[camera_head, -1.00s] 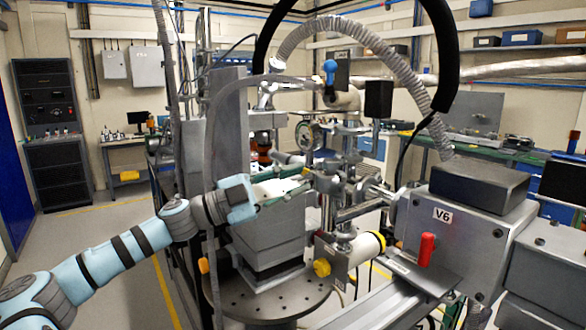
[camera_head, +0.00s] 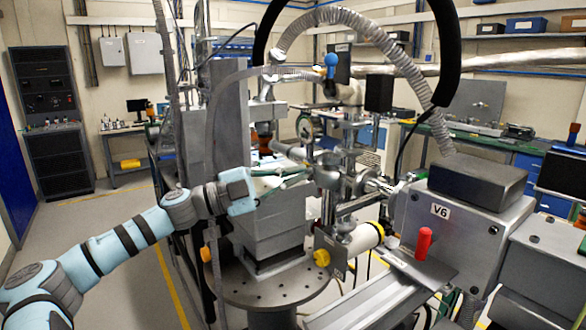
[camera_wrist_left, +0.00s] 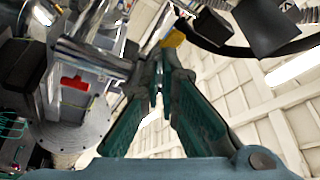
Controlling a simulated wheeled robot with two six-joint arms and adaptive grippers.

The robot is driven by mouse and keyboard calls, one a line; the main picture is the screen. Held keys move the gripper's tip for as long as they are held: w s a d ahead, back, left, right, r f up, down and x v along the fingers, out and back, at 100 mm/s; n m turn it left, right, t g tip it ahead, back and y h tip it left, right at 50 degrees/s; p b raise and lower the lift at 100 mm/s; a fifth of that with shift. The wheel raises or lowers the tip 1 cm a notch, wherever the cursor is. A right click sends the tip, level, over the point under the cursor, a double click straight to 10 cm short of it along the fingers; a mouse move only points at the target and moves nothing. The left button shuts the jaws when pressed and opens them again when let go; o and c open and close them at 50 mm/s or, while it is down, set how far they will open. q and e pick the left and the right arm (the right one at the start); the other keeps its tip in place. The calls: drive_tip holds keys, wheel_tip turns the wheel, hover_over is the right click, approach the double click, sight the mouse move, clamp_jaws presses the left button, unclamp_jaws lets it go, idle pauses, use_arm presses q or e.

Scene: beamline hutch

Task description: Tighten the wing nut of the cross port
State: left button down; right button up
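The metal cross port (camera_head: 330,177) stands right of centre in the head view, among flanges and clamps in front of the grey V6 box (camera_head: 470,225). Its wing nut is too small or hidden for me to pick out. My left gripper (camera_head: 308,174) reaches in from the left, its fingertips close against the cross port's left side; contact is unclear. In the left wrist view my green fingers (camera_wrist_left: 163,68) come close together at the tips. I cannot see whether anything is between them. My right gripper is in neither current view.
A red handle (camera_head: 424,244) stands in front of the V6 box, and a yellow knob (camera_head: 321,258) sits below the port. A round perforated plate (camera_head: 265,292) lies beneath. A corrugated hose (camera_head: 400,68) arches overhead. Open floor lies to the left.

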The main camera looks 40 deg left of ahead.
use_arm(q)
drive_tip(key=shift+d+r+m+g+y+p, duration=0.15)
drive_tip(key=shift+m+g+y+p, duration=0.4)
drive_tip(key=shift+m+p, duration=1.3)
drive_tip(key=shift+a+r+m+g+y+p, duration=0.15)
drive_tip(key=shift+m+g+y+p, duration=0.25)
drive_tip(key=shift+m+g+p, duration=1.25)
drive_tip(key=shift+d+r+m+t+y+p, duration=0.15)
drive_tip(key=shift+m+y+p, duration=0.3)
drive_tip(key=shift+m+p, duration=1.5)
drive_tip(key=shift+m+b, duration=0.7)
drive_tip(key=shift+m, duration=0.05)
drive_tip(key=c, duration=1.8)
unclamp_jaws()
drive_tip(key=shift+c, duration=0.2)
drive_tip(key=shift+r, duration=0.1)
